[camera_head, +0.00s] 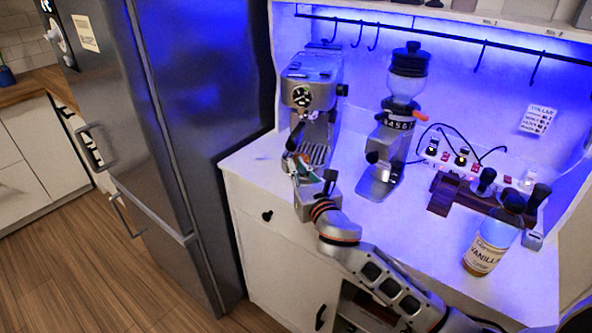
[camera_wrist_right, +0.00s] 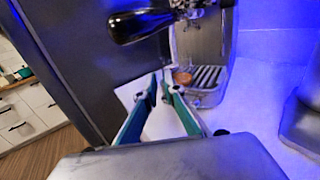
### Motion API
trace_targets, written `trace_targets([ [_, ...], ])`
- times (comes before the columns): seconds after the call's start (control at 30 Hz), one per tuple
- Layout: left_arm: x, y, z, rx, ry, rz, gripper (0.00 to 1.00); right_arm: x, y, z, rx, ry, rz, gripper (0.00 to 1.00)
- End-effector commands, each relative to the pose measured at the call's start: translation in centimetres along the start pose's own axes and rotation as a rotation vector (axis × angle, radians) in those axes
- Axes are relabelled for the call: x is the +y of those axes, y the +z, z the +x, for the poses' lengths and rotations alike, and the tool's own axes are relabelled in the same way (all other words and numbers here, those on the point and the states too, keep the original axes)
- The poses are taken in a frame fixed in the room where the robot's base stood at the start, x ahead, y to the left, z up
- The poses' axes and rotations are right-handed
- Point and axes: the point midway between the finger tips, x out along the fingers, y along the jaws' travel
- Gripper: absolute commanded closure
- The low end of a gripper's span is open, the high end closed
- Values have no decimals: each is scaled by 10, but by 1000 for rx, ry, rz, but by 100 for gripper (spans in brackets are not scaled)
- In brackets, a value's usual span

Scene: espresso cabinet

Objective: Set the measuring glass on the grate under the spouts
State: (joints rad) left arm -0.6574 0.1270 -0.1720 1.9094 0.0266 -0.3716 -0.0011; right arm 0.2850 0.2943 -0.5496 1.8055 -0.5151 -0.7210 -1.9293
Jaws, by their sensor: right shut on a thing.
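The espresso machine (camera_head: 312,90) stands at the back left of the counter. Its slatted grate (camera_head: 318,155) is low at its front, and also shows in the right wrist view (camera_wrist_right: 208,76). My right gripper (camera_head: 303,171) is at the front left edge of the grate. In the right wrist view its teal-lined fingers (camera_wrist_right: 164,92) are shut on the measuring glass, which is clear and hard to make out between them. A small brownish patch (camera_wrist_right: 182,78) shows just past the fingertips. The black portafilter handle (camera_wrist_right: 140,25) sticks out above the fingers. My left gripper is not in view.
A grinder (camera_head: 395,120) stands right of the machine. A dark wooden stand (camera_head: 445,193) with tools and a vanilla bottle (camera_head: 484,250) are farther right. The fridge (camera_head: 180,120) is close on the left. The counter front between is clear.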

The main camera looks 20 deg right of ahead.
Motion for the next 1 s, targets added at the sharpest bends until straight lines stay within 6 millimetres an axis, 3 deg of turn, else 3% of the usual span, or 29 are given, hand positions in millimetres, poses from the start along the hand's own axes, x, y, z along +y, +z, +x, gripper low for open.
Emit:
trace_targets([
  [1.0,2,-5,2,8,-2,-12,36,-35,-2,51,-1,-1,-2,100],
])
